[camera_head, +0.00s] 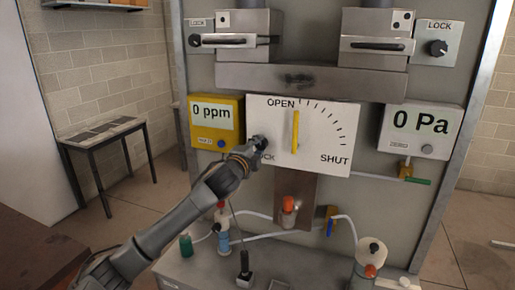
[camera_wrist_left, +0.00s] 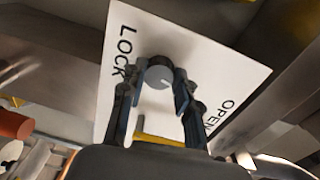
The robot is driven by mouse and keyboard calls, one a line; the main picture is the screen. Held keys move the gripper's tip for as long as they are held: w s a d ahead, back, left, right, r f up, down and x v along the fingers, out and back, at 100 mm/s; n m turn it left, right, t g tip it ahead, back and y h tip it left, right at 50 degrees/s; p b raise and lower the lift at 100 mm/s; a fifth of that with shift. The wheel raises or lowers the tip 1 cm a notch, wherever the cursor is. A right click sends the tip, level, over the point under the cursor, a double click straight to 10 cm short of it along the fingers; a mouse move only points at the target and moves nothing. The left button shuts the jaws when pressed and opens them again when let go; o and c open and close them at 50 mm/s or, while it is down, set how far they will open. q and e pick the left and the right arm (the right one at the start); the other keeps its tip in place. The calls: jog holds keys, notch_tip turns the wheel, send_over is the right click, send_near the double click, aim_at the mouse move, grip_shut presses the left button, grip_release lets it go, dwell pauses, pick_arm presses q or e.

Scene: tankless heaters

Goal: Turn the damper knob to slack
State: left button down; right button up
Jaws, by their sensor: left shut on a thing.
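A white damper plate (camera_head: 330,140) reads OPEN at the top, SHUT at the lower right, and LOCK at the lower left. A yellow lever (camera_head: 295,131) stands upright near its middle. My left gripper (camera_head: 258,143) reaches the plate's lower left and hides part of the LOCK label. In the left wrist view, its fingers are shut on a round grey knob (camera_wrist_left: 158,76) with a pale mark, between the LOCK and OPEN lettering. In the head view the gripper mostly covers the knob. My right gripper is not in view.
A yellow meter (camera_head: 213,145) reading 0 ppm is close left of the gripper. A white 0 Pa meter (camera_head: 420,130) is at the right. Two latched boxes are above. Below the plate are an orange-capped fitting (camera_head: 289,204), hoses and bottles. A small table (camera_head: 108,135) stands left.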

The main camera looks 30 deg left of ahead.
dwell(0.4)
pick_arm(q)
jog(key=c, duration=1)
grip_release()
jog(key=shift+a, duration=0.1)
jog(key=shift+o, duration=0.2)
jog(key=v, duration=1.2)
